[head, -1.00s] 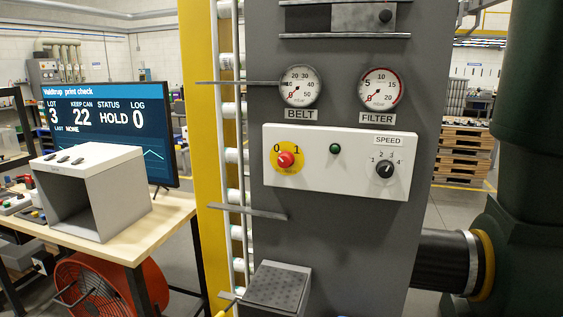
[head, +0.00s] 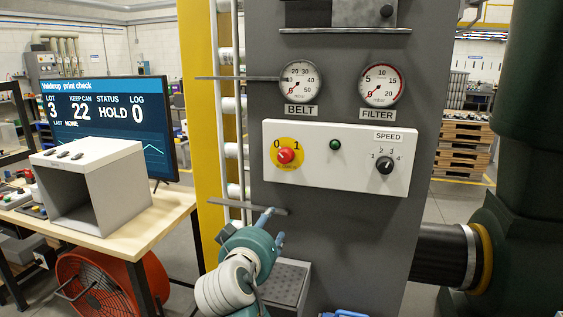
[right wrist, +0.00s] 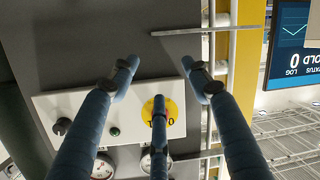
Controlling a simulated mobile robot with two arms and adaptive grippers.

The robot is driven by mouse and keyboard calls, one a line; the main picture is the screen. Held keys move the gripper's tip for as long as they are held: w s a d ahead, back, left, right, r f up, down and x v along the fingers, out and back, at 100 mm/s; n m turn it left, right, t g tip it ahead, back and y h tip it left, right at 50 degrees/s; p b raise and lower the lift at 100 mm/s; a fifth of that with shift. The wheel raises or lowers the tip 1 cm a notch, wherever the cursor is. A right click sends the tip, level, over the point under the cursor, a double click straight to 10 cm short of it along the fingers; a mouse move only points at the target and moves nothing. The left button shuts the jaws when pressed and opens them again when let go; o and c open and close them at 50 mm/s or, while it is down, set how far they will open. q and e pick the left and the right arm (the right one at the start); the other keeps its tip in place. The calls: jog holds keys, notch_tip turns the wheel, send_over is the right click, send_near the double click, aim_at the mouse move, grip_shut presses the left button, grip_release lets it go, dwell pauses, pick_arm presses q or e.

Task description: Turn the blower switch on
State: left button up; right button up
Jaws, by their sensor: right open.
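The blower switch (head: 286,156) is a red knob on a yellow disc marked 0 and 1, at the left of a white control panel (head: 330,178). Its exact setting is too small to tell. My right gripper (head: 273,226) is below the switch and slightly left, apart from the panel in the picture. Its blue fingers are spread and empty. In the right wrist view the open fingers (right wrist: 160,65) frame the upside-down panel, and the third finger covers the red knob, leaving part of the yellow disc (right wrist: 172,108) visible. My left gripper does not show.
The panel carries a green lamp (head: 335,145) and a black speed knob (head: 385,166). The belt gauge (head: 300,82) and filter gauge (head: 380,84) are above. A thin grey bar (head: 245,206) sticks out left near my gripper. A grey ledge (head: 290,285) is below.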

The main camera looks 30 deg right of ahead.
aim_at(284, 159)
notch_tip(284, 159, up, 13)
jog(key=w+d+m+h, duration=0.1)
jog(key=m+h, duration=0.1)
jog(key=h, duration=0.1)
jog(key=p+x, duration=0.1)
jog(key=x, duration=0.2)
jog(key=p+x, duration=0.2)
jog(key=x, duration=0.1)
jog(key=p+x, duration=0.1)
jog(key=x, duration=0.2)
jog(key=shift+w+d+r+p, duration=0.2)
jog(key=shift+d+r+p, duration=0.1)
jog(key=shift+p, duration=0.1)
jog(key=shift+w+d+f, duration=0.2)
jog(key=shift+w+d, duration=0.15)
jog(key=shift+d, duration=0.05)
jog(key=c, duration=1.1)
jog(key=shift+c, duration=0.2)
